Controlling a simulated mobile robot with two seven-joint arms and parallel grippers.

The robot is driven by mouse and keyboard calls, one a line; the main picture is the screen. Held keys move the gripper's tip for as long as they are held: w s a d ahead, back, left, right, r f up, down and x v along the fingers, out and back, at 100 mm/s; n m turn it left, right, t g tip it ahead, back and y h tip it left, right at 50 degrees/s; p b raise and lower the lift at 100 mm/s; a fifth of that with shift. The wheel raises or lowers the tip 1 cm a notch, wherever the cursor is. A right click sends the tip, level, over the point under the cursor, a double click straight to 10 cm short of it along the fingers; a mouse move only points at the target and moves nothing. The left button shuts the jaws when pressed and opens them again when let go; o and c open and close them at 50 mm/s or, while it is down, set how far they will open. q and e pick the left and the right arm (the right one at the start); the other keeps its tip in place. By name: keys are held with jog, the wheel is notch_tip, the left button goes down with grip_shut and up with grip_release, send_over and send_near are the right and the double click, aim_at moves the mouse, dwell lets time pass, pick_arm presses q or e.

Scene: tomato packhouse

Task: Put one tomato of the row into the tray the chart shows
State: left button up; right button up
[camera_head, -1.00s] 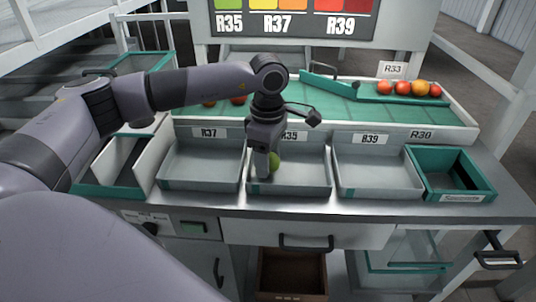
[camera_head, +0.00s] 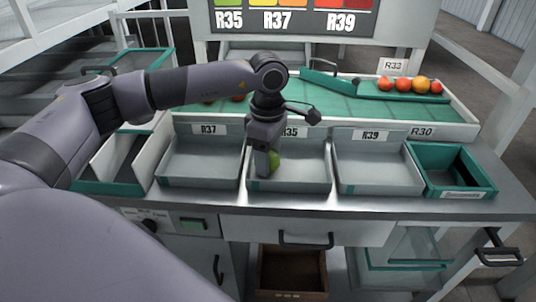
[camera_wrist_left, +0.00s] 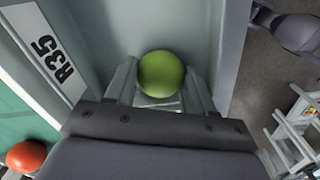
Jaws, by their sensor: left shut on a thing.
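My left gripper (camera_head: 268,172) points down into the R35 tray (camera_head: 300,188), the middle grey tray. It is shut on a green tomato (camera_head: 274,160), which also shows between the fingers in the left wrist view (camera_wrist_left: 161,74). The tomato is inside the tray's walls; I cannot tell whether it touches the floor. The chart (camera_head: 292,18) at the back pairs green with R35, yellow and orange with R37, and red with R39. The R37 tray (camera_head: 200,178) is to the left and the R39 tray (camera_head: 378,184) to the right; both look empty. My right gripper is not seen.
Several red and orange tomatoes (camera_head: 421,84) sit in a row at the back right, by the R33 sign (camera_head: 391,66). More red ones lie behind my arm. A green crate (camera_head: 484,190) labelled R30 stands at the right.

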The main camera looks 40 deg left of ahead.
pick_arm(q)
jog(key=shift+f, duration=0.3)
jog(key=o, duration=0.8)
jog(key=c, duration=0.3)
jog(key=shift+r+p, duration=2.25)
jog(key=shift+r, duration=1.3)
